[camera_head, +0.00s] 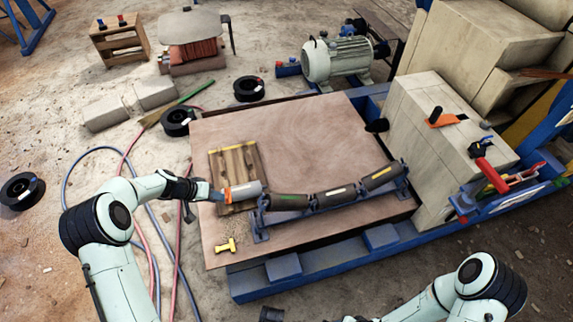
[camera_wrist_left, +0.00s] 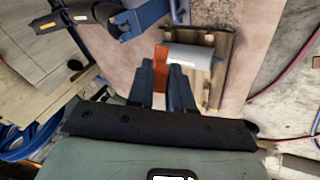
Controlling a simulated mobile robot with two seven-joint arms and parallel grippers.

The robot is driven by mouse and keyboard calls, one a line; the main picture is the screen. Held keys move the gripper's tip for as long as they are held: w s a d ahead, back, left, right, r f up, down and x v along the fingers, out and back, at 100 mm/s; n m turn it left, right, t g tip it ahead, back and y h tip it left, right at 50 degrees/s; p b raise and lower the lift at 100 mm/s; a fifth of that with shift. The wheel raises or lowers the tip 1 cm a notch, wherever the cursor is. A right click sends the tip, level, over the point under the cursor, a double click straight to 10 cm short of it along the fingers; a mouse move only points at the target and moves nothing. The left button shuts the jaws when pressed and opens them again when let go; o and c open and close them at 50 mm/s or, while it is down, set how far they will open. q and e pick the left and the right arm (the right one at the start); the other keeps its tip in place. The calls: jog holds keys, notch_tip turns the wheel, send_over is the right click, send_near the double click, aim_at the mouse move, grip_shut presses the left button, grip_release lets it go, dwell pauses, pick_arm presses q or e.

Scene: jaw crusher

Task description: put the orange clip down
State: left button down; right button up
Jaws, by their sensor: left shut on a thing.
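The orange clip (camera_head: 227,193) is in my left gripper (camera_head: 214,195), over the wooden pallet (camera_head: 231,160) on the brown plate. In the left wrist view the orange clip (camera_wrist_left: 161,58) shows between the fingertips (camera_wrist_left: 163,78), which are shut on it. A pale grey cylinder (camera_head: 247,190) adjoins the clip on its right; whether the two are joined I cannot tell. I cannot tell whether they touch the pallet. My right arm is at the bottom right; its hand is mostly cut off by the lower edge.
A row of dark rollers in a blue frame (camera_head: 338,198) lies close to the right. A yellow fitting (camera_head: 226,245) lies on the plate (camera_head: 290,133), whose middle is clear. Black spools and hoses are at the left; a motor (camera_head: 338,60) stands behind.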

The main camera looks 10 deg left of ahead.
jog(key=w+d+f+t+h+b, duration=0.1)
jog(key=w+d+f+t+b, duration=0.15)
jog(key=w+f+b, duration=0.45)
pick_arm(q)
jog(key=a+f+b, duration=0.1)
jog(key=f, duration=0.6)
jog(key=f+b, duration=0.2)
jog(key=f, duration=0.5)
jog(key=a+f+b, duration=0.1)
jog(key=f+b, duration=0.1)
jog(key=f, duration=0.6)
jog(key=shift+a+f, duration=0.1)
jog(key=shift+a, duration=0.25)
jog(key=shift+f, duration=0.2)
jog(key=shift+r, duration=0.1)
pick_arm(e)
jog(key=s+d+f+m+g, duration=0.1)
jog(key=s+d+f+g, duration=0.2)
jog(key=s+f+g, duration=0.2)
jog(key=s+f, duration=0.3)
jog(key=s, duration=0.3)
jog(key=shift+s+f, duration=0.3)
jog(key=shift+f, duration=0.1)
pick_arm(q)
jog(key=c, duration=1)
grip_release()
pick_arm(e)
jog(key=shift+a, duration=0.1)
